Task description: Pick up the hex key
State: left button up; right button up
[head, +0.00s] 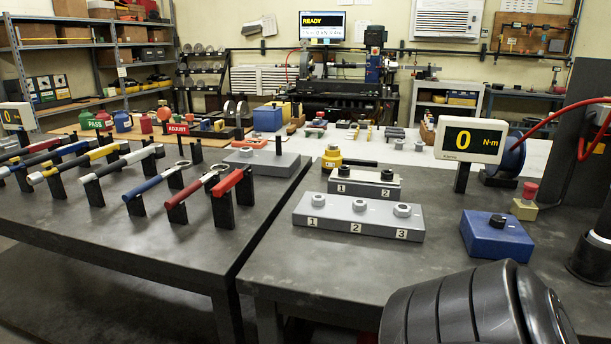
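I cannot pick out a hex key for certain in the head view. On the left bench, several long-handled tools rest on black upright stands, among them a blue-handled wrench (155,184), a dark red one (190,192) and a red bar (228,183). On the right bench, a yellow tool with a black handle (332,158) lies behind a small grey block marked 1 and 2 (345,187). A larger grey block marked 1, 2 and 3 (335,220) carries bolt heads on top. Neither of my grippers shows.
A display reading 0 N·m (468,139) stands at the right, near a blue box (496,237) and a red-topped button (526,200). A black ribbed part covers the lower right. The right bench's front left (300,270) is clear. A gap separates the benches.

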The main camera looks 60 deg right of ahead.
aim_at(219, 190)
jog(key=z, duration=1.7)
jog(key=i, duration=0.5)
jog(key=u, duration=1.25)
